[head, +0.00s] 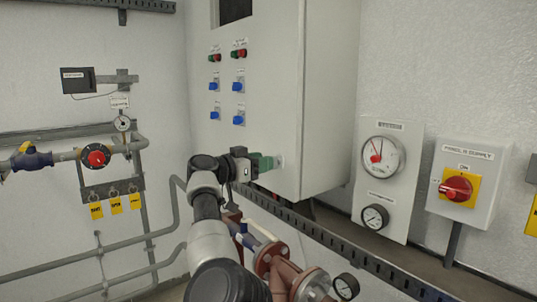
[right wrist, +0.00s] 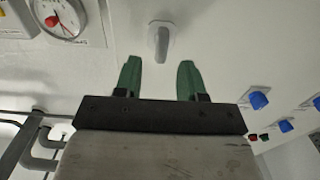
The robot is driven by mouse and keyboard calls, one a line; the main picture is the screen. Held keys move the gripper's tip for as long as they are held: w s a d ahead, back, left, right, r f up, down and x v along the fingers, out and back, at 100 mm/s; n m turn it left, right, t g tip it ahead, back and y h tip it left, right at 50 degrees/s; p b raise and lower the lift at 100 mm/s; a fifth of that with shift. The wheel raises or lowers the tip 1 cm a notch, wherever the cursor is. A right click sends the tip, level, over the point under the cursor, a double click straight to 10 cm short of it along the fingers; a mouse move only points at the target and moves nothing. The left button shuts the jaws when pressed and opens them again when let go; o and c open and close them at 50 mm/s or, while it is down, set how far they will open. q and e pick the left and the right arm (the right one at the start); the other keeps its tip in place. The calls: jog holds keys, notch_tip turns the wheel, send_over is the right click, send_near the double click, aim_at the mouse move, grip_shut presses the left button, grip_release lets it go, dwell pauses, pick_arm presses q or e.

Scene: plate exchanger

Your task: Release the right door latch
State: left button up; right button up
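The door latch is a small grey turning handle on a pale plate, seen in the right wrist view (right wrist: 161,40). It sits low on the front of the light grey cabinet door (head: 262,110). In the head view the latch is mostly hidden behind my gripper. My right gripper (head: 268,163) points at the door there. In the right wrist view its two green fingers (right wrist: 158,75) are spread apart with nothing between them. The latch lies just beyond the fingertips, roughly centred on the gap, and no contact is visible. My left gripper is not in view.
Blue switches (head: 239,119) and red and green buttons are on the door above the gripper. A gauge panel (head: 383,190) and a red rotary switch box (head: 462,188) are on the right wall. Pipes and a cable tray (head: 345,248) run below the cabinet.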

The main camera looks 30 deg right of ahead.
jog(key=shift+w+d+p, duration=0.15)
jog(key=shift+d+p, duration=0.2)
jog(key=shift+d, duration=1.05)
jog(key=shift+c, duration=0.5)
grip_shut()
